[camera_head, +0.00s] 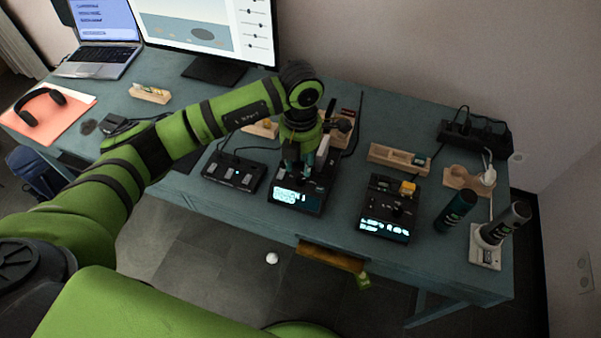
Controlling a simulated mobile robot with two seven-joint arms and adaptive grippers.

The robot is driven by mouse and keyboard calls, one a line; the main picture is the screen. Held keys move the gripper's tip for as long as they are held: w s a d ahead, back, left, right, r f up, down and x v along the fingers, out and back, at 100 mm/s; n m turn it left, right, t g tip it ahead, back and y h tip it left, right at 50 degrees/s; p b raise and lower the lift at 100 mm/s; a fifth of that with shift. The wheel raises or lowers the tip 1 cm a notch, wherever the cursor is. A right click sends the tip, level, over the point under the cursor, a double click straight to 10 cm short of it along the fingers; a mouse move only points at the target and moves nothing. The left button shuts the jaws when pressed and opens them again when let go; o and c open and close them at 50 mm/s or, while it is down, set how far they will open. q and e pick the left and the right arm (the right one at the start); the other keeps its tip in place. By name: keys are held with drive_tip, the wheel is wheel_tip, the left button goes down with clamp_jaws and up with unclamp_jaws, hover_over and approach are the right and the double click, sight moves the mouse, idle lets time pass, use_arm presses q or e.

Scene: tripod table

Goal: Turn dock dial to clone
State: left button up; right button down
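A black dock (283,196) with a lit pale-blue display stands on the teal table, near its front edge in the middle. My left gripper (299,172) points down over this dock, with its fingertips at or just above the dock's top. The gripper covers that part of the dock, so I cannot make out a dial, whether the fingers touch one, or how far apart they are. A second black device (378,208) with a lit display and a yellow block (408,188) on it stands to the right. My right gripper does not show.
A flat black box (233,172) sits left of the dock. Wooden trays (398,158) lie behind. A monitor (205,30), laptop (100,50) and headphones (40,103) occupy the left. A wooden piece (330,257) shows below the front edge.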

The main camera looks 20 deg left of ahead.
sight(301, 179)
use_arm(q)
drive_tip(key=shift+d+f+p, duration=0.1)
drive_tip(key=shift+f+p, duration=0.5)
drive_tip(key=shift+f, duration=2.2)
clamp_jaws()
